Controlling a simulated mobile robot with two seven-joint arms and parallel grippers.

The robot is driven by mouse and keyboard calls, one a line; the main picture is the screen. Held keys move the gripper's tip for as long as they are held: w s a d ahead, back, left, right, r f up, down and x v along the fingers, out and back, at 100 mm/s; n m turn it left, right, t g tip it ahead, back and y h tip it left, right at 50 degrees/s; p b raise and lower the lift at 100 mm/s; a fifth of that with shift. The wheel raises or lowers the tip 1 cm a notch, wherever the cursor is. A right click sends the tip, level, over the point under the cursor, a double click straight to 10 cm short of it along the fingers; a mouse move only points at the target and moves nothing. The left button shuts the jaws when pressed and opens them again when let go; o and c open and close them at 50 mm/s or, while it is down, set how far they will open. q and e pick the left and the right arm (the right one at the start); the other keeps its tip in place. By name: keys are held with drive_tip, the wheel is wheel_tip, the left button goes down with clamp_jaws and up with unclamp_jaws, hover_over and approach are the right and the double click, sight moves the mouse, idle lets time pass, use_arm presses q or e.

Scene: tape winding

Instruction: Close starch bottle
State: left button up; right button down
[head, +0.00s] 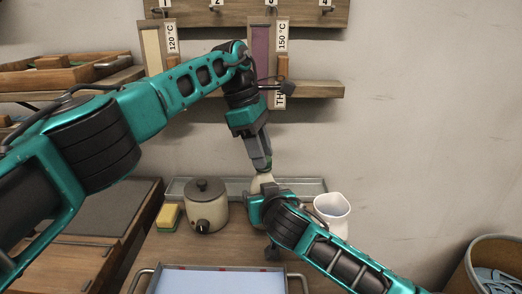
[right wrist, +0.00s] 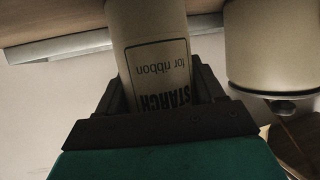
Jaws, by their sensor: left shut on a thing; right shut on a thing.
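The starch bottle (head: 262,181) is pale and stands upright at the middle of the workbench, mostly hidden by my arms. In the right wrist view the bottle (right wrist: 158,62) shows its printed label, "STARCH for ribbon", upside down. My right gripper (right wrist: 155,95) is shut on the bottle's body, one finger on each side. My left gripper (head: 261,167) points down from above, with its fingers shut at the bottle's top. The cap is hidden between these fingers, so how it sits on the neck cannot be seen.
A lidded cream pot (head: 207,208) stands left of the bottle, with a yellow sponge (head: 168,216) beside it. A white jug (head: 332,212) stands to the right, close to my right arm. A metal-framed tray (head: 222,282) lies in front. Tape boards hang on the wall behind.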

use_arm(q)
drive_tip(key=o, duration=1)
drive_tip(key=shift+r, duration=0.15)
drive_tip(key=shift+s+r, duration=0.1)
drive_tip(key=shift+r, duration=2.05)
drive_tip(key=o, duration=0.6)
drive_tip(key=shift+c, duration=0.2)
use_arm(e)
drive_tip(key=shift+c, duration=0.3)
unclamp_jaws()
drive_tip(key=shift+s, duration=0.1)
